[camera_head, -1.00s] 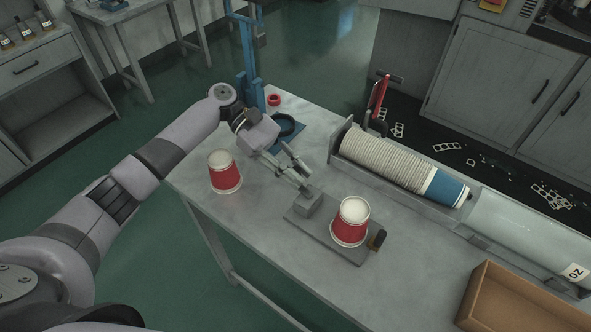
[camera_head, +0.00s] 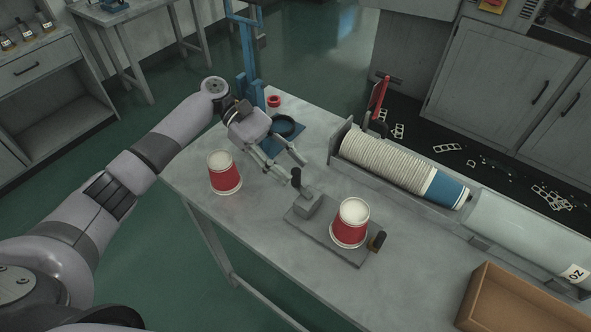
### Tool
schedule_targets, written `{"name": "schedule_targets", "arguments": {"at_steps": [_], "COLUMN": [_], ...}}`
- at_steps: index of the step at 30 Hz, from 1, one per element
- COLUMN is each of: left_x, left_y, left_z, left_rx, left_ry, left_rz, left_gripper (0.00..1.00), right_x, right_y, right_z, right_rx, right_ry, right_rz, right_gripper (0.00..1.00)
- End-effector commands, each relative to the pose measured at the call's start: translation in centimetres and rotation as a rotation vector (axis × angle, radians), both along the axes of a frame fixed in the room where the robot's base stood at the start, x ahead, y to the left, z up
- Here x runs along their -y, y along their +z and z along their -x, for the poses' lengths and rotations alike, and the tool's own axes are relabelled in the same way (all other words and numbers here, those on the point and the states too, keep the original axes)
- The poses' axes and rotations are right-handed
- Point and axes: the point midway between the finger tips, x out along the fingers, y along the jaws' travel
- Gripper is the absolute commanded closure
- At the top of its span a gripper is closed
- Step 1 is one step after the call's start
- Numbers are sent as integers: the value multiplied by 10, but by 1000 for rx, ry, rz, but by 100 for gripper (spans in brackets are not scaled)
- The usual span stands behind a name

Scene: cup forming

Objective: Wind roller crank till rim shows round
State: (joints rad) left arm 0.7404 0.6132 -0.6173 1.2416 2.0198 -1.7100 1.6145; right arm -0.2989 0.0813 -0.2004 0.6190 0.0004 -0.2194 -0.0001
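A red cup (camera_head: 350,225) with a white top stands on the flat grey plate of the roller device (camera_head: 325,237). Detail of the cup's rim is too small to judge. My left gripper (camera_head: 293,170) is open and empty, its fingers spread just behind the handle; I cannot tell whether they touch it. My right gripper is not in view.
A second red cup (camera_head: 224,174) stands at the table's left edge. A blue stand with a dark ring (camera_head: 285,127) and a red ring (camera_head: 274,101) are behind. A trough of stacked cups (camera_head: 390,162), a clear tube (camera_head: 530,235) and a cardboard box (camera_head: 515,303) line the right.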

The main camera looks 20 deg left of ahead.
Motion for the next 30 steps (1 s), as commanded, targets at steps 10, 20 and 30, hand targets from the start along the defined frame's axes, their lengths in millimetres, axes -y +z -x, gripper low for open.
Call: {"name": "schedule_targets", "arguments": {"at_steps": [10,20,30], "left_x": [-62,-81,-81], "left_y": [28,36,37], "left_z": [-26,-32,-32], "left_rx": [1,0,8], "left_ry": [5,0,-5], "left_rz": [0,0,-3], "left_gripper": [62,62,62], "right_x": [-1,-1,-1], "right_y": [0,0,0], "right_z": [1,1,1], "right_rx": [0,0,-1], "right_ry": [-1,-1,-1], "right_rz": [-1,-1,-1], "right_gripper": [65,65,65]}}
